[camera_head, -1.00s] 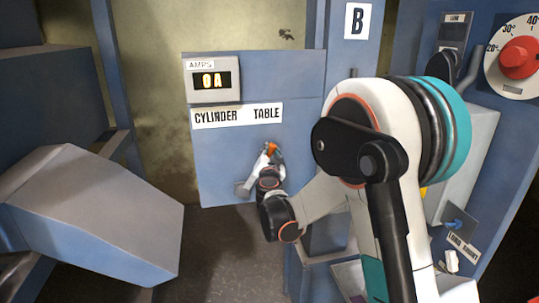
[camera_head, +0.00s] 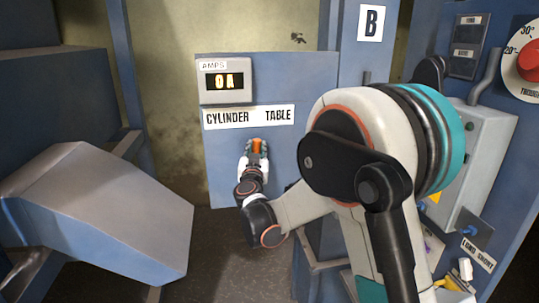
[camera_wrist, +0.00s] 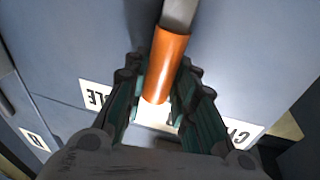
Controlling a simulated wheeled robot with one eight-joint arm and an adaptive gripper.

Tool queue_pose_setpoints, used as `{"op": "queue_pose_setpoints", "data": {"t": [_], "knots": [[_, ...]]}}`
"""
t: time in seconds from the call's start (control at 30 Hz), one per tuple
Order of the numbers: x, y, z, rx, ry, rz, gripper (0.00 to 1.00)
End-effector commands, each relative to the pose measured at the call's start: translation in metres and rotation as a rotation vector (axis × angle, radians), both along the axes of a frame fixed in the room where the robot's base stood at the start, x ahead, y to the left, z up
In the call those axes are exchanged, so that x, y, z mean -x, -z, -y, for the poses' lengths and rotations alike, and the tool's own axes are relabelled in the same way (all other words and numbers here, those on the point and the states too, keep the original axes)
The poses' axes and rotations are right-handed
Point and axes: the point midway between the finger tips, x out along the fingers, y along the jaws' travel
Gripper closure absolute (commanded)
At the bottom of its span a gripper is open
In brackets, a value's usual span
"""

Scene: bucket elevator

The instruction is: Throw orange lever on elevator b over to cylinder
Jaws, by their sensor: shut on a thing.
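The orange lever handle (camera_head: 257,145) stands up in front of the blue panel (camera_head: 225,165), below the gap between the words CYLINDER and TABLE on its label (camera_head: 249,117). In the wrist view the orange grip (camera_wrist: 166,62) sits on a grey metal shaft (camera_wrist: 178,14) and lies between my fingers. My gripper (camera_head: 257,152) is shut around the orange grip, with a teal-padded finger on each side (camera_wrist: 158,98). The lever's lower part is hidden behind my gripper in the head view.
The amps display (camera_head: 226,82) above the label reads 0 A. A B sign (camera_head: 371,23) is on the post at right. A grey sloped chute (camera_head: 95,210) stands at left. A grey box (camera_head: 480,165) and a red dial (camera_head: 533,60) are at far right.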

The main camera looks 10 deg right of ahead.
Motion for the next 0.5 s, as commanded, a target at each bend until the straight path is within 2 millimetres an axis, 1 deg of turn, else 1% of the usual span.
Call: {"op": "queue_pose_setpoints", "data": {"t": [0.03,0.2,0.3,0.5], "knots": [[0.000,0.001,-0.011,0.044,-0.004,0.001,1.00],[0.000,0.004,-0.040,0.205,-0.003,0.001,1.00],[0.000,0.007,-0.057,0.294,-0.004,0.001,1.00],[0.000,0.016,-0.084,0.451,-0.002,0.001,1.00]]}}
